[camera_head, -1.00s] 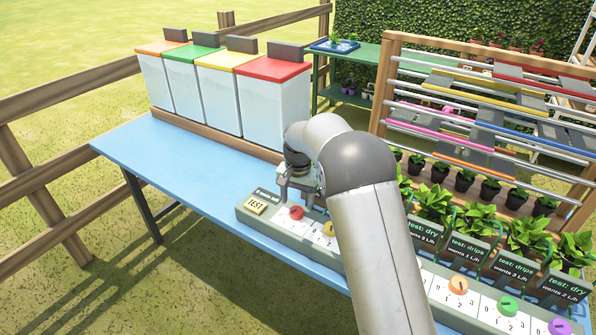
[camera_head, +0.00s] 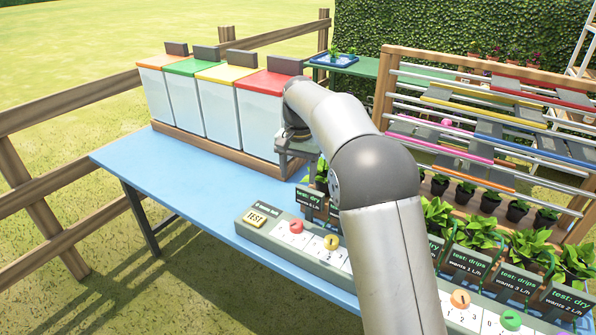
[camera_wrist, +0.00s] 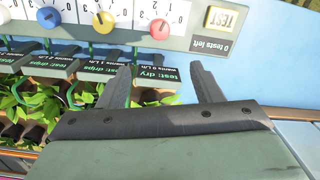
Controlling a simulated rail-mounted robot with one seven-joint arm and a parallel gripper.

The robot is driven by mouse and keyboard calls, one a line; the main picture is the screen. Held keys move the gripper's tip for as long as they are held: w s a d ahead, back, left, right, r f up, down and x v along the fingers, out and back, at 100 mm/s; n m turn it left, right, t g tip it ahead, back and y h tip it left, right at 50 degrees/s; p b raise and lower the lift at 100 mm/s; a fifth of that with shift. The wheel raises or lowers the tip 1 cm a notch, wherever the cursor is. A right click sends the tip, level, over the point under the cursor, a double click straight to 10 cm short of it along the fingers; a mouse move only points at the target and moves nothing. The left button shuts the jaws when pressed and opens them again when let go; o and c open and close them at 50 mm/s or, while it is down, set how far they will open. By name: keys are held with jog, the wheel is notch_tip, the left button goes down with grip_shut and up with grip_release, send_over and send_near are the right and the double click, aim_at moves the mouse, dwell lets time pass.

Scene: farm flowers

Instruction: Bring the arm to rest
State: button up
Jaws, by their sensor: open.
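My gripper (camera_head: 290,168) is raised in front of the white bin with the red lid, above the blue table. In the wrist view my gripper (camera_wrist: 163,82) has its two dark fingers spread wide with nothing between them. Below it in the head view is the grey control panel (camera_head: 268,232) with its yellow TEST button (camera_head: 257,217) and coloured dials. The wrist view shows a red dial (camera_wrist: 159,29), a yellow dial (camera_wrist: 103,22) and a "0 tests left" label. My arm hides the panel's middle.
Several white bins with coloured lids (camera_head: 265,84) stand at the table's back edge. Potted plants with dark signs (camera_head: 470,262) line the panel's far side. A wooden rack with rails (camera_head: 480,125) stands behind. The blue table's (camera_head: 180,190) left part is clear.

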jog(key=s+d+r+n, duration=0.1)
jog(key=s+d, duration=0.4)
jog(key=s, duration=0.3)
jog(key=s+d+r, duration=0.1)
jog(key=s+d, duration=0.4)
jog(key=s, duration=0.2)
jog(key=s+d+f+n, duration=0.1)
jog(key=s+d+f, duration=0.1)
jog(key=s, duration=0.5)
jog(key=s+d+f+n, duration=0.1)
jog(key=s+d+f, duration=0.1)
jog(key=s, duration=0.6)
jog(key=s+d+f, duration=0.2)
jog(key=s+f, duration=0.2)
jog(key=s, duration=0.3)
jog(key=shift+s+d+n, duration=0.2)
jog(key=shift+s+n, duration=0.1)
jog(key=shift+n, duration=0.1)
dwell(1.8)
